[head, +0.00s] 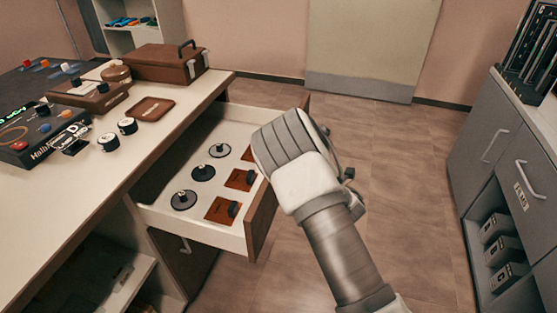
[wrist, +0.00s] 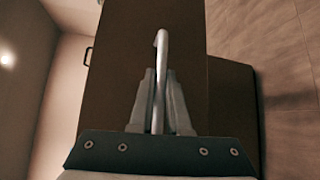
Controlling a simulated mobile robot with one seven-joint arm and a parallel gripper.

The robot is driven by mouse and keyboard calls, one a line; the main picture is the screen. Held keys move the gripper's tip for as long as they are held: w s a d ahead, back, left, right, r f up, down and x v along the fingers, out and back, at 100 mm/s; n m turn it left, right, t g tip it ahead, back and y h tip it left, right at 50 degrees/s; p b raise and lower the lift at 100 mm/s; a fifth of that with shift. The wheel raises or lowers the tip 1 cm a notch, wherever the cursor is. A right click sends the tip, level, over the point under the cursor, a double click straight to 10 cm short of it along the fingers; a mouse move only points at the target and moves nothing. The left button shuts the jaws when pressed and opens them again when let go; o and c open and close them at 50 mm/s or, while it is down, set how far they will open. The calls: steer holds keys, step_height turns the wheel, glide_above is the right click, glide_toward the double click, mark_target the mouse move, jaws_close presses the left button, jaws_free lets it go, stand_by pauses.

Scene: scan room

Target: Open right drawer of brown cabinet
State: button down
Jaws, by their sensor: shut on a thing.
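The brown cabinet (head: 128,190) with a pale top is at the left in the head view. Its drawer (head: 160,212) is pulled well out, with a pale inside and a brown front (head: 261,222). Several dark round pieces and brown square pieces lie in it. My gripper (wrist: 157,78) is shut on the drawer's metal handle (wrist: 161,45), which runs between the two fingers in the wrist view. In the head view my arm's end covers part of the drawer front and hides the handle and fingertips.
On the cabinet top are a brown case (head: 165,63), a small brown tray (head: 152,109), black-and-white knobs and a control panel (head: 30,140). A grey cabinet (head: 480,165) stands at the right. Tiled floor (head: 385,150) between them is clear.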

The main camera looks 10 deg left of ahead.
steer(key=d, duration=0.7)
steer(key=shift+s+d, duration=0.25)
steer(key=c, duration=1.2)
jaws_free()
steer(key=shift+o, duration=0.2)
steer(key=p+v, duration=0.2)
steer(key=v, duration=1.5)
steer(key=shift+s+p, duration=0.2)
steer(key=shift+p, duration=0.2)
steer(key=shift+w+d+r, duration=0.1)
steer(key=shift+r, duration=0.05)
